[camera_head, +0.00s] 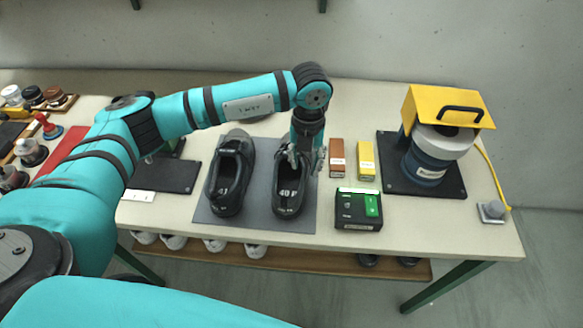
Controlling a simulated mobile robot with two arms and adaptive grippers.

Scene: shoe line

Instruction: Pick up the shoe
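Two black shoes stand side by side on a dark grey mat (260,222), heels toward me. The left shoe (229,180) is marked 41 and the right shoe (288,198) is marked 40. My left gripper (306,165) points down at the upper right side of the shoe marked 40. Its fingers look spread apart, and it hides part of that shoe's far end. I cannot tell whether the fingers touch the shoe. My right gripper is not in view.
Right of the mat are a brown box (337,158), a yellow box (366,160) and a black-green device (358,209). A yellow-topped machine (432,150) stands further right. Polish jars and a brush lie at far left. Other shoes sit on a shelf (300,260) below.

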